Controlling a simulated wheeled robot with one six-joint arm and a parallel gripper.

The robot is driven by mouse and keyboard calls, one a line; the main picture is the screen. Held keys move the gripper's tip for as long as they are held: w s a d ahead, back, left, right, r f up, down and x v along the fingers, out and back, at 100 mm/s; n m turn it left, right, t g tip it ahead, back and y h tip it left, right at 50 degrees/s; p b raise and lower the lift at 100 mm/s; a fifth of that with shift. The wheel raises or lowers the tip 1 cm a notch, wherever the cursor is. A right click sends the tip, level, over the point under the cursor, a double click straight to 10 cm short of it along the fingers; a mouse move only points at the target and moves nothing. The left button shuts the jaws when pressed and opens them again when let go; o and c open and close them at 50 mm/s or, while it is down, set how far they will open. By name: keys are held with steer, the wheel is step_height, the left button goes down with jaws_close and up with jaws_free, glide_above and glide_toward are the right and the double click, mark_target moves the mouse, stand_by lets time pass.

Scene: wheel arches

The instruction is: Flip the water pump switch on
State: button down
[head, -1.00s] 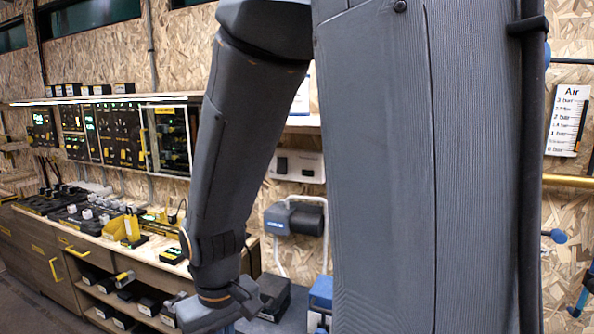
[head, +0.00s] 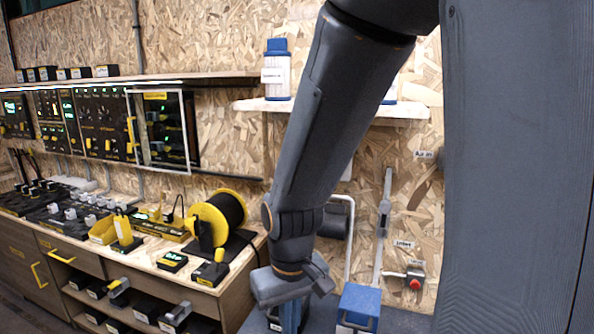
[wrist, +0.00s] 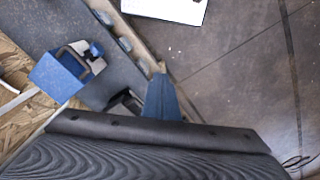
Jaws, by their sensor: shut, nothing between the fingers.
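No switch clearly marked for the water pump can be made out. A small grey box with a red button (head: 415,282) is on the wall at the right in the head view; its label is too small to read. The white wall panel and blue-grey machine seen earlier are largely hidden behind my forearm; a dark part (head: 335,222) shows beside it. My gripper hangs below the forearm, its fingertips not clear in the head view. In the wrist view, its blue fingers (wrist: 163,88) are shut and empty, pointing over the floor.
A blue box (head: 358,308) stands right of my wrist and shows in the wrist view (wrist: 58,78). A workbench (head: 150,258) with a yellow cable reel (head: 217,215) is at left. A shelf (head: 400,110) holds a blue-capped bottle (head: 277,72). The wrist view shows open floor (wrist: 245,80).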

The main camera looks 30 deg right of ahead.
steer(key=w+a+r+n+t+p, duration=0.1)
steer(key=w+r+n+t, duration=0.15)
steer(key=w, duration=0.35)
steer(key=w+a+r+n+t+h+p, duration=0.1)
steer(key=w+a+r+t+p, duration=0.1)
steer(key=w+r+t, duration=0.35)
steer(key=w+a+r+n+t+p, duration=0.1)
steer(key=w+r+n, duration=0.1)
steer(key=w, duration=0.5)
steer(key=s+d+r+n+t+h+p, duration=0.1)
steer(key=d+r+n+t+h+p, duration=0.1)
steer(key=d+r+h, duration=0.6)
step_height(320, 180, up, 5)
steer(key=n+h, duration=0.1)
steer(key=h, duration=0.1)
steer(key=shift+s+r+h+p, duration=0.15)
steer(key=shift+s+h+p, duration=0.15)
steer(key=shift+h+p, duration=0.1)
steer(key=shift+d, duration=0.2)
steer(key=p+x, duration=0.2)
steer(key=x, duration=1.2)
